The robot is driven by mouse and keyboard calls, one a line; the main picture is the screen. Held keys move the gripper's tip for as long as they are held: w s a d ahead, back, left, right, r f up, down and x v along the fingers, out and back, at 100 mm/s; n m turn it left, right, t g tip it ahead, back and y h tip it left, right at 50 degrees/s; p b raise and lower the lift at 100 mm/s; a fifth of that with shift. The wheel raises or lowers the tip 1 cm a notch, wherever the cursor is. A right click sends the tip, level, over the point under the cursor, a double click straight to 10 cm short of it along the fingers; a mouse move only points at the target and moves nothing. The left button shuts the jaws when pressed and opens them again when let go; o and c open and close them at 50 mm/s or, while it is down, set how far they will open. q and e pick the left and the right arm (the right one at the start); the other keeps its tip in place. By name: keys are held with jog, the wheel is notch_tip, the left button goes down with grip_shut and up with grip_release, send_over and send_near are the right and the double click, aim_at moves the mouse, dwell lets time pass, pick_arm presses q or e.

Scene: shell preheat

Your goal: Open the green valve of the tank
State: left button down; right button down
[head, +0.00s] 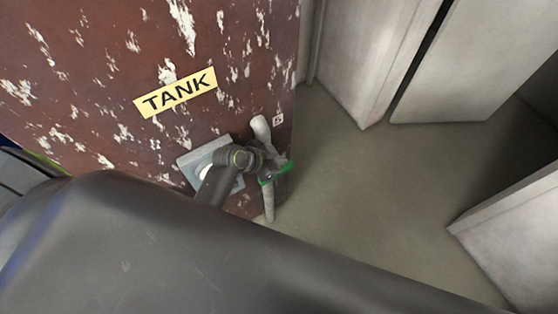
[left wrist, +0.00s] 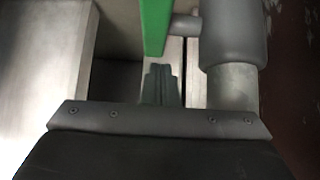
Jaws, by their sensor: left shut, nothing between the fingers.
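The tank (head: 90,90) is a brown, paint-chipped box with a yellow TANK label at the left of the head view. A grey pipe fitting stands out from a plate on its side, with the green valve handle (head: 275,173) at its right. In the left wrist view the handle is a green bar (left wrist: 155,24) at the top centre, beside a thick grey pipe (left wrist: 232,40). My left gripper (left wrist: 160,72) is shut and empty, its fingertips just below the bar's end in the picture. Contact cannot be told. My right gripper is not in view.
My dark arm covers the lower part of the head view. Pale cabinets (head: 365,50) stand at the back right, and another pale block (head: 515,235) is at the right edge. Bare floor (head: 380,190) lies between them and the tank.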

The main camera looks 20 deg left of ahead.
pick_arm(q)
jog(key=shift+f, duration=0.6)
